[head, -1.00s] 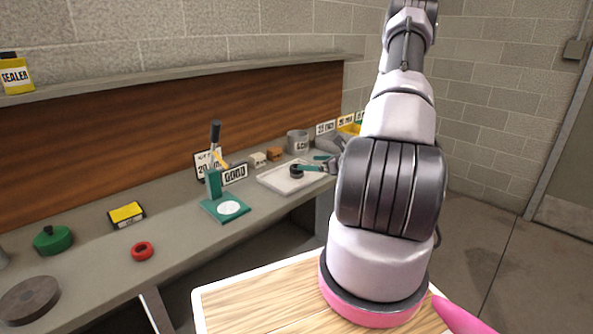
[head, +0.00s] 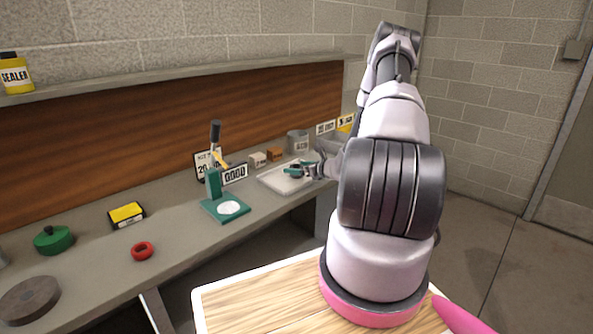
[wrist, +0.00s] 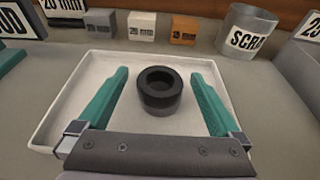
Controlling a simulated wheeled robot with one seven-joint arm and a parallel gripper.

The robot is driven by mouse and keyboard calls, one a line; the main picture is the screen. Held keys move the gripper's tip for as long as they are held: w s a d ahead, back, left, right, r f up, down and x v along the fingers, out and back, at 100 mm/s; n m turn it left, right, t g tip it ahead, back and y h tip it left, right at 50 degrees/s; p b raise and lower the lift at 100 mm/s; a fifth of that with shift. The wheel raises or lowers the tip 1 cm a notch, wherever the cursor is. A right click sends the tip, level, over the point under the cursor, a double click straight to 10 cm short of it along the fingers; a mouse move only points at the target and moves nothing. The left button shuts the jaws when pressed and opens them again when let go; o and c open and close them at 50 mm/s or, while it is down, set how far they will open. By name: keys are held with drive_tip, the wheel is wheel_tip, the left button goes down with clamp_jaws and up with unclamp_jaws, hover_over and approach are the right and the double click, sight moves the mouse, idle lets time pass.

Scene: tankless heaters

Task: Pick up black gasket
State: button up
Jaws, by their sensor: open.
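The black gasket (wrist: 160,91) is a thick dark ring lying flat in a shallow white tray (wrist: 57,113). My gripper (wrist: 162,80) is open, its two green fingers spread to the left and right of the gasket with a gap on each side. In the head view, my gripper (head: 302,170) is over the white tray (head: 268,179) on the bench. The gasket is hard to make out there, small and close to the fingers.
Behind the tray in the wrist view stand a white block (wrist: 142,25), an orange block (wrist: 185,30) and a grey scrap can (wrist: 246,30). In the head view, a green press (head: 217,190) stands left of the tray, and a red ring (head: 142,250) lies farther left.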

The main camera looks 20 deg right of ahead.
sight(297, 166)
drive_tip(key=shift+w+a+f, duration=0.1)
drive_tip(key=shift+w+f, duration=0.05)
drive_tip(key=shift+w, duration=0.3)
drive_tip(key=c, duration=1.5)
wheel_tip(297, 166, up, 10)
drive_tip(key=shift+f, duration=2.9)
drive_tip(key=o, duration=1.5)
